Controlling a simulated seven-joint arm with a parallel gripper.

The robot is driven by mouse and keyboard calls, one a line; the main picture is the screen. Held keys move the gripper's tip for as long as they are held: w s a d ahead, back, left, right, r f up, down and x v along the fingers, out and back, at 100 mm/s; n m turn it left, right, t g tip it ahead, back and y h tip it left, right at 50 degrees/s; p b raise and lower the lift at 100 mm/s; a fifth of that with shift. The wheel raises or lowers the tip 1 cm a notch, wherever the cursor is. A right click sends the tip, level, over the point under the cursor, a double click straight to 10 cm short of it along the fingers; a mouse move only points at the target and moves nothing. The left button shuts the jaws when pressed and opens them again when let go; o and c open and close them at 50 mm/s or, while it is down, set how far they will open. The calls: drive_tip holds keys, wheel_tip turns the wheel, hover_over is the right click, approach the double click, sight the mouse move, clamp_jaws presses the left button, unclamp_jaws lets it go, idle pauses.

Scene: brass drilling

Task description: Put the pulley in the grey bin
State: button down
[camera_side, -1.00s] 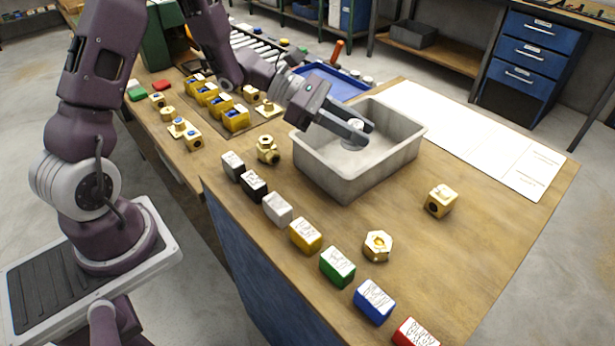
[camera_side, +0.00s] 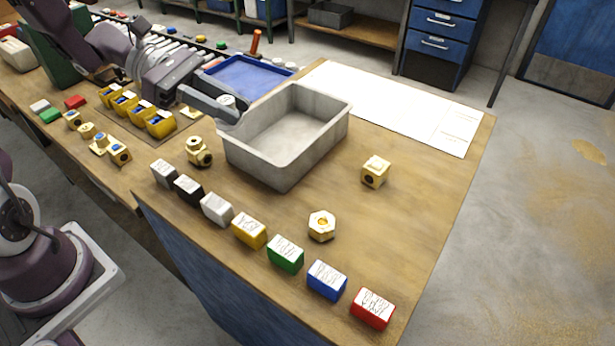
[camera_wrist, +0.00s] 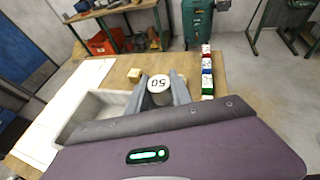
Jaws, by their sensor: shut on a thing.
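The grey bin (camera_side: 272,165) stands open and empty-looking on the wooden bench, and it also shows at the left in the wrist view (camera_wrist: 72,127). My gripper (camera_side: 232,108) is at the bin's left rim in the side view, its fingers pointing toward the bin. It is shut on the pulley (camera_wrist: 159,84), a pale round piece marked "50". The pulley shows as a small light disc in the side view (camera_side: 228,100). In the wrist view it sits between both fingers, to the right of the bin. Its height above the rim is hard to tell.
A brass fitting (camera_side: 199,151) stands left of the bin; a brass cube (camera_side: 375,171) and hex piece (camera_side: 322,225) lie right and front. Labelled coloured blocks (camera_side: 249,230) line the front edge. Yellow bins (camera_side: 159,123), a blue tray (camera_side: 245,78) and white sheets (camera_side: 398,108) lie behind.

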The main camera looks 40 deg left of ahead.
drive_tip(key=s+d+f+m+g+y, duration=0.2)
drive_tip(key=s+f+m+g+y, duration=0.2)
drive_tip(key=s+m+g, duration=0.4)
drive_tip(key=s+d+f+m+g+y, duration=0.1)
drive_tip(key=s+f+m+g+y, duration=0.35)
drive_tip(key=s+m+g, duration=0.4)
drive_tip(key=w+a+m+t+y, duration=0.2)
drive_tip(key=a+m+y, duration=0.1)
drive_tip(key=m+y, duration=0.2)
drive_tip(key=w+a+m+t+y, duration=0.2)
drive_tip(key=w+m+t+y, duration=0.1)
drive_tip(key=m+y, duration=0.3)
drive_tip(key=w+a+f+m+t+y, duration=0.1)
drive_tip(key=w+a+m+t+y, duration=0.2)
drive_tip(key=m+y, duration=0.3)
drive_tip(key=shift+a+m+y, duration=0.25)
drive_tip(key=shift+a+m, duration=0.05)
drive_tip(key=shift+m, duration=1.05)
drive_tip(key=w+r+m+t, duration=0.2)
drive_tip(key=w+m+t, duration=0.4)
drive_tip(key=w+t, duration=0.1)
wheel_tip(320, 180, up, 9)
drive_tip(key=m+t+h, duration=1)
drive_tip(key=m+t, duration=0.1)
drive_tip(key=m, duration=0.1)
hover_over(321, 183)
drive_tip(key=shift+g, duration=0.25)
wheel_tip(321, 183, down, 20)
drive_tip(key=shift+r, duration=0.2)
